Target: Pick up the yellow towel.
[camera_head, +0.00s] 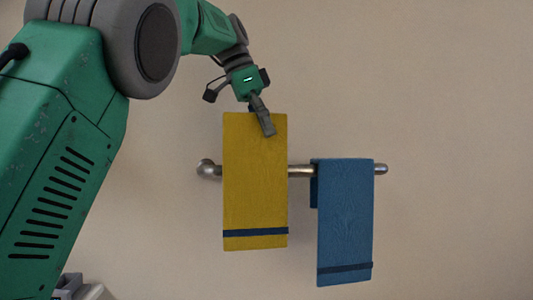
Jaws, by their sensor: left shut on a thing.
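The yellow towel (255,185) has a dark stripe near its lower edge and hangs flat in front of the left part of the metal rail. Its top edge is above the rail. My left gripper (268,130) reaches down from above and is shut on the towel near the top edge, right of its middle. One finger lies over the towel's front; the other is hidden. My right gripper is not in view.
A blue towel (345,220) with a dark stripe hangs over the right part of the rail (301,170), a small gap away from the yellow towel. The rail is fixed to a plain beige wall (450,100). The wall is clear to the right and above.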

